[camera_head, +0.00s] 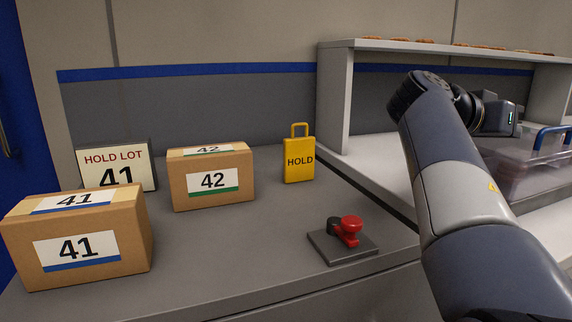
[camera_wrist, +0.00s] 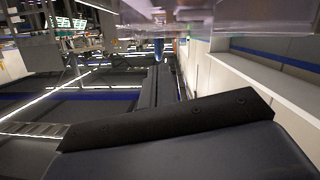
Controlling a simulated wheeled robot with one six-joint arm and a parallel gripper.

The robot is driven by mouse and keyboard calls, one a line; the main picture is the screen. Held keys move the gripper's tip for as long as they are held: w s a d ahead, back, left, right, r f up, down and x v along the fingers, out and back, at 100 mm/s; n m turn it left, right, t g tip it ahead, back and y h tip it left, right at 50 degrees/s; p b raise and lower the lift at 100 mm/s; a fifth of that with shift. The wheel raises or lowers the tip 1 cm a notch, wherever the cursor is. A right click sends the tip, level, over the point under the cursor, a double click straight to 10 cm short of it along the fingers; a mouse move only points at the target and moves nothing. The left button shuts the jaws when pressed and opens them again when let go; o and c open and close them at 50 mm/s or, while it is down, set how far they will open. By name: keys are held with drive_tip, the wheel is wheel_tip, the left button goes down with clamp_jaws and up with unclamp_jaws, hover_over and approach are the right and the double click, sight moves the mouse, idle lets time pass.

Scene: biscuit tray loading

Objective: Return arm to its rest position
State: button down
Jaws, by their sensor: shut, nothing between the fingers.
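My arm rises along the right side of the head view, bends at its top and runs back to my gripper (camera_head: 497,117), a dark block with a small green light. It is in the air in front of the shelf unit, near a clear bin (camera_head: 535,165). My gripper is shut and holds nothing; its fingertips are not clear. In the wrist view, a dark part of my own body (camera_wrist: 170,120) fills the bottom, and a clear surface crosses the top.
A shelf unit (camera_head: 333,105) carries biscuits on top.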

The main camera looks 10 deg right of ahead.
drive_tip(key=w+a+r+n+g+h+p, duration=0.15)
drive_tip(key=w+r+n+p, duration=0.6)
drive_tip(key=p, duration=0.85)
drive_tip(key=w+r+n+g+p, duration=0.1)
drive_tip(key=w+r+n+p, duration=0.1)
drive_tip(key=w+p, duration=0.4)
drive_tip(key=w+a+r+n+g+h+p, duration=0.1)
drive_tip(key=w+n+p, duration=0.4)
drive_tip(key=p, duration=0.4)
drive_tip(key=shift+w+a+r+p, duration=0.15)
drive_tip(key=shift+w+r+p, duration=0.2)
drive_tip(key=shift+w, duration=0.25)
drive_tip(key=shift+h, duration=0.25)
